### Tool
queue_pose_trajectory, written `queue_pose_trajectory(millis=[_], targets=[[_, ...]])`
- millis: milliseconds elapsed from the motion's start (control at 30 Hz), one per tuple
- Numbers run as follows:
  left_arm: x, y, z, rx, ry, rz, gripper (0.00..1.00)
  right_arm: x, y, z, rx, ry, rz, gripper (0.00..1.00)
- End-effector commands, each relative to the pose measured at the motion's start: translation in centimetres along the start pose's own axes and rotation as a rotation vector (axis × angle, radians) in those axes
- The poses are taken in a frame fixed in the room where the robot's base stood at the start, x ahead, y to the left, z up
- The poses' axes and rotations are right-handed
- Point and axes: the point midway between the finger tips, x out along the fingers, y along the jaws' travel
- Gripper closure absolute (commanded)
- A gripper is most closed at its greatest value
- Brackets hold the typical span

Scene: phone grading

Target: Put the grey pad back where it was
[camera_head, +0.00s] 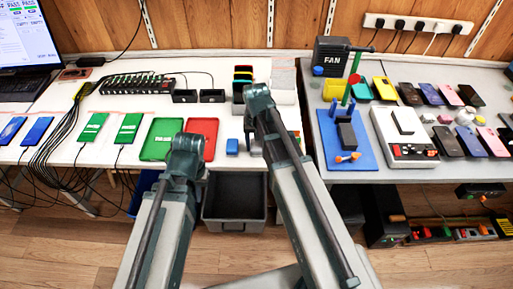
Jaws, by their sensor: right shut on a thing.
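My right gripper (250,132) is over the white table's front right part, largely hidden by my own arm. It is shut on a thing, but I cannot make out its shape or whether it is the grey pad. My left gripper (184,160) is near the green tray (162,138) and the red tray (207,128), mostly behind my own forearm. I cannot see its fingertips. No grey pad can be told for certain. A light grey flat patch (284,63) lies at the back right of the white table.
A blue stand (330,155) with a dark phone-like block is right of my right arm. A white box (390,152) and several phones fill the right table. A grey bin (222,210) stands below the table edge.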

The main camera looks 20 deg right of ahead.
Motion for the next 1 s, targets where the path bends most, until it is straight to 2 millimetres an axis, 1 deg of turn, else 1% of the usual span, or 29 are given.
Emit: queue_pose_trajectory(millis=[133,267,300,433,467,800,1000], targets=[[-0.1,0.0,0.0,0.000,0.000,0.000,1.00,-0.1,0.0,0.0,0.000,0.000,0.000,0.97],[0.3,0.0,0.0,0.000,0.000,0.000,1.00,0.3,0.0,0.0,0.000,0.000,0.000,0.97],[0.2,0.0,0.0,0.000,0.000,0.000,1.00,0.2,0.0,0.0,0.000,0.000,0.000,0.41],[0.1,0.0,0.0,0.000,0.000,0.000,1.00,0.1,0.0,0.0,0.000,0.000,0.000,0.18],[0.1,0.0,0.0,0.000,0.000,0.000,1.00,0.1,0.0,0.0,0.000,0.000,0.000,0.15],[0.0,0.0,0.0,0.000,0.000,0.000,1.00,0.0,0.0,0.0,0.000,0.000,0.000,0.15],[-1.0,-0.1,0.1,0.000,0.000,0.000,1.00,-1.0,0.0,0.0,0.000,0.000,0.000,0.15]])
